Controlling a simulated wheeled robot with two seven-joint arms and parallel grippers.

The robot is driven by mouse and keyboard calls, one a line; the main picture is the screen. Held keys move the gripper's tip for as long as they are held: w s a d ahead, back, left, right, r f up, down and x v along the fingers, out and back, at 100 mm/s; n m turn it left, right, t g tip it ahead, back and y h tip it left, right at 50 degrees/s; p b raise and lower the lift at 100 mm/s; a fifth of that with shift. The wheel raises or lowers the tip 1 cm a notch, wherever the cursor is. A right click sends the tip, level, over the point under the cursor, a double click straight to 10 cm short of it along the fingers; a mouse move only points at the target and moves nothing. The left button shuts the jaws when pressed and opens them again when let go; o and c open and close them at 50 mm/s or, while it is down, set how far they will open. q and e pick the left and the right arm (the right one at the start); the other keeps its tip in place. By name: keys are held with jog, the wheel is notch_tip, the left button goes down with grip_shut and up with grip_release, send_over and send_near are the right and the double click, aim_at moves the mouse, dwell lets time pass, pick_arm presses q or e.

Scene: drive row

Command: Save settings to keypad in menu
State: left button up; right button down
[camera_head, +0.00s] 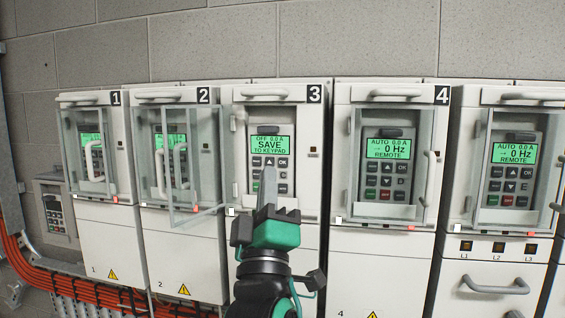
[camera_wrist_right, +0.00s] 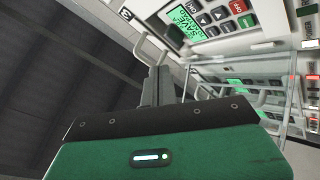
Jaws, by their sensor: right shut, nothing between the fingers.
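Drive 3's keypad (camera_head: 254,186) has a lit green display (camera_head: 270,145) reading OFF 0.0 A, SAVE TO KEYPAD. The display also shows, rotated, in the right wrist view (camera_wrist_right: 186,22), with grey, red and green buttons beside it. My right gripper (camera_head: 269,172) is shut and empty. Its fingertips point up in front of the keypad and hide some of its middle and lower buttons. The OK key (camera_head: 283,162) is visible just right of the tips. In the right wrist view, the fingers (camera_wrist_right: 161,72) appear apart from the keypad. My left gripper is not in view.
A clear door (camera_head: 196,212) with a handle stands swung open at drive 3's left, overlapping drive 2. Drive 4 (camera_head: 383,265) and the drive right of it have covered keypads reading AUTO, 0 Hz, REMOTE. Orange cables (camera_head: 60,277) run at lower left.

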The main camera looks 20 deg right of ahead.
aim_at(282, 151)
jog(key=shift+w+d, duration=0.75)
jog(key=shift+w, duration=0.35)
jog(key=shift+w+d, duration=0.7)
jog(key=shift+w, duration=0.35)
jog(key=shift+w+d, duration=0.75)
jog(key=shift+w, duration=0.35)
jog(key=shift+w+d+b, duration=0.1)
jog(key=shift+w+b, duration=0.05)
jog(key=shift+b, duration=0.2)
jog(key=shift+w+d, duration=0.15)
jog(key=shift+w, duration=0.05)
jog(key=shift+w+d, duration=0.2)
jog(key=shift+w, duration=0.1)
jog(key=shift+s+a, duration=0.45)
jog(key=shift+s, duration=0.25)
jog(key=shift+s+a, duration=0.1)
jog(key=shift+s+a, duration=0.7)
jog(key=shift+s, duration=0.3)
jog(key=shift+s+a, duration=0.65)
jog(key=shift+s, duration=0.3)
